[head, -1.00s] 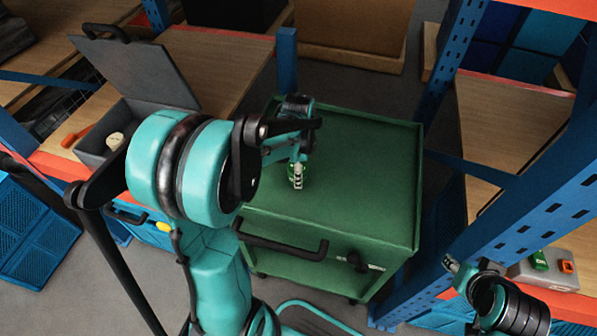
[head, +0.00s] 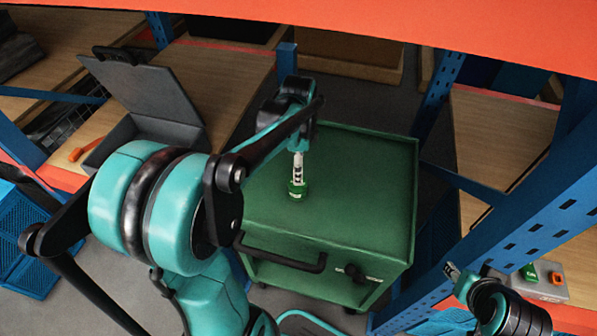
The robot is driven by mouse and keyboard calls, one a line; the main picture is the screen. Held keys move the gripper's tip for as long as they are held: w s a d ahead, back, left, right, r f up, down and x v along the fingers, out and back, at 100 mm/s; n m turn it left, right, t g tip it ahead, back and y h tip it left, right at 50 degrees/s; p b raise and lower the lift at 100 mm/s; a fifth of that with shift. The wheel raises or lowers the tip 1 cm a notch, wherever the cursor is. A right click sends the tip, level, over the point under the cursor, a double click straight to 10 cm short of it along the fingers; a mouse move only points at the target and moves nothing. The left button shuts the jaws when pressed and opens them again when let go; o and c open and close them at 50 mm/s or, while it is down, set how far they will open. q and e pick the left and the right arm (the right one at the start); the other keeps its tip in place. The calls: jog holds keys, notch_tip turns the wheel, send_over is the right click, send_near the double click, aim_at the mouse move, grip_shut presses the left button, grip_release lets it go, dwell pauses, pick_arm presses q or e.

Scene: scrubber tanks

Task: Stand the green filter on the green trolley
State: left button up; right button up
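The green filter (head: 297,190) is a small green cylinder at the middle of the head view, at the top of the green trolley (head: 345,200). It looks upright and at or very close to the trolley's top surface; I cannot tell whether it bears on it. My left gripper (head: 298,180) points down from above, its fingertips at the filter's upper end. It is seen edge-on, so the gap between its fingers is hidden. My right gripper (head: 452,271) is at the lower right, away from the trolley, beside the blue rack; its fingers are too small to read.
A grey box (head: 545,288) with green and orange parts sits at the right. An open grey case (head: 165,125) and an orange item (head: 85,148) lie on the left shelf. Blue rack posts (head: 440,90) flank the trolley. Most of the trolley top is clear.

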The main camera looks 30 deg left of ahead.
pick_arm(q)
jog(key=shift+s+d+r, duration=0.1)
jog(key=shift+r, duration=0.65)
jog(key=s+d+r+n+t, duration=0.2)
jog(key=s+d+n+t, duration=0.5)
jog(key=s+d+n, duration=0.3)
jog(key=shift+s+r+n, duration=0.2)
jog(key=shift+s+n, duration=0.05)
jog(key=shift+n, duration=0.95)
